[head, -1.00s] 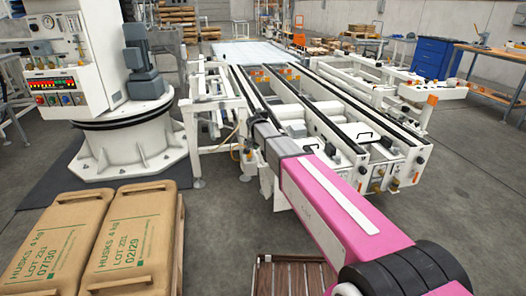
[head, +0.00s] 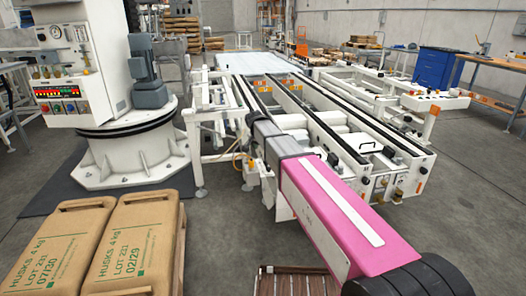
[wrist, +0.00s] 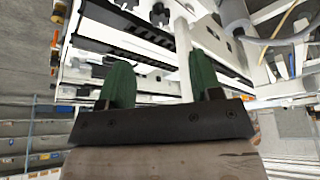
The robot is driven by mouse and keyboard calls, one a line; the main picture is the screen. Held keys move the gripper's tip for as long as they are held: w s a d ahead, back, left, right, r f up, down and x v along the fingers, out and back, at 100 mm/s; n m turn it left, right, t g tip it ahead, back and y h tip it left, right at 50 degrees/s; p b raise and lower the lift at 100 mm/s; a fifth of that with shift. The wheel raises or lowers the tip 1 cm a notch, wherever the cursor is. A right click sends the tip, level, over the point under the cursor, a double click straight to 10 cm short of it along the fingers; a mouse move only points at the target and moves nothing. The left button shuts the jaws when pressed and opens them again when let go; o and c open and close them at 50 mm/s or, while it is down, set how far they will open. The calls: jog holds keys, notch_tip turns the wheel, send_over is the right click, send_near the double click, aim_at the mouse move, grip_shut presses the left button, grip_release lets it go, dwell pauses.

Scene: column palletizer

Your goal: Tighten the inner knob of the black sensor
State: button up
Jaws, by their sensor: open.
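My gripper (wrist: 160,72) shows in the wrist view as two green fingers on a dark mount. The fingers are apart, and nothing is clearly held between them. A white bar behind them passes near the right finger; I cannot tell whether they touch. Black knob-like parts (wrist: 160,13) sit on the white frame beyond the fingers, toward the top. I cannot tell which part is the black sensor or its inner knob. In the head view my pink arm reaches to the near left side of the white conveyor (head: 397,168), and its grey wrist hides the fingers.
A white column machine (head: 130,160) on a round base stands at the left. Tan sacks (head: 130,240) lie on a pallet at the front left. A wooden slatted pallet (head: 295,283) lies at the bottom. A blue cabinet (head: 445,68) stands back right. Floor is clear at right.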

jog(key=w+f+n+y, duration=0.1)
jog(key=f+n, duration=0.2)
jog(key=w+d+f+n+y, duration=0.1)
jog(key=f+n, duration=0.2)
jog(key=w+d+f+n+y, duration=0.1)
jog(key=f+n, duration=0.3)
jog(key=shift+w+d+y, duration=0.1)
jog(key=shift+w+y, duration=0.3)
dwell(0.4)
jog(key=c, duration=0.9)
